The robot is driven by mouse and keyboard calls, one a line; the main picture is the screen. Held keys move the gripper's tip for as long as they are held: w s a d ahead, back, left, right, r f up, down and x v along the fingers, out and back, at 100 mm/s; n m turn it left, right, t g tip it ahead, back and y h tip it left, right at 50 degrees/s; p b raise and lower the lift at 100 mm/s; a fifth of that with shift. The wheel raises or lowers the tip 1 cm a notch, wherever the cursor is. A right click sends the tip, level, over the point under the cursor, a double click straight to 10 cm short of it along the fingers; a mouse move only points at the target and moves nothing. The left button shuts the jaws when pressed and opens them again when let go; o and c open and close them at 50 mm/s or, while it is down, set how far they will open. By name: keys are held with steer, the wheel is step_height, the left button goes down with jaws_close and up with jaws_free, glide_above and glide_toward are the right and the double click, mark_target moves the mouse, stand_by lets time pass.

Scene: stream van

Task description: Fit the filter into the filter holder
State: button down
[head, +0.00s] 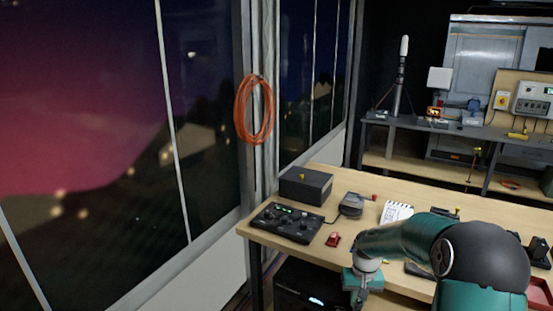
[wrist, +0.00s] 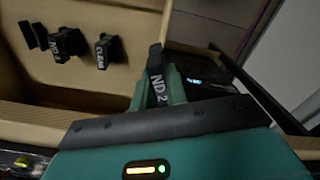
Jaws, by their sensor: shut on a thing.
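In the wrist view, a black filter (wrist: 157,88) with white lettering that reads like "ND 2" is held between the teal fingers of my gripper (wrist: 158,78). The gripper is shut on it. The filter's upper end sticks out past the fingers, and a tan edge lies behind it. In the head view my gripper (head: 362,286) hangs beside the front edge of the bench, and the filter in it cannot be made out. I cannot identify the filter holder in either view.
Two black pieces, one marked "ND" (wrist: 66,44) and one "CLEAR" (wrist: 107,49), are on a tan surface. The wooden bench (head: 345,190) carries a black mixer (head: 287,222), a dark box (head: 305,184), a notepad (head: 397,211) and a small red item (head: 333,239).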

steer(key=w+a+f+n, duration=0.1)
steer(key=w+a+f, duration=0.15)
steer(key=a, duration=0.75)
steer(key=s+f, duration=0.4)
steer(key=f, duration=0.1)
steer(key=shift+s+a+f, duration=0.15)
steer(key=shift+a+f, duration=0.1)
steer(key=shift+a, duration=0.05)
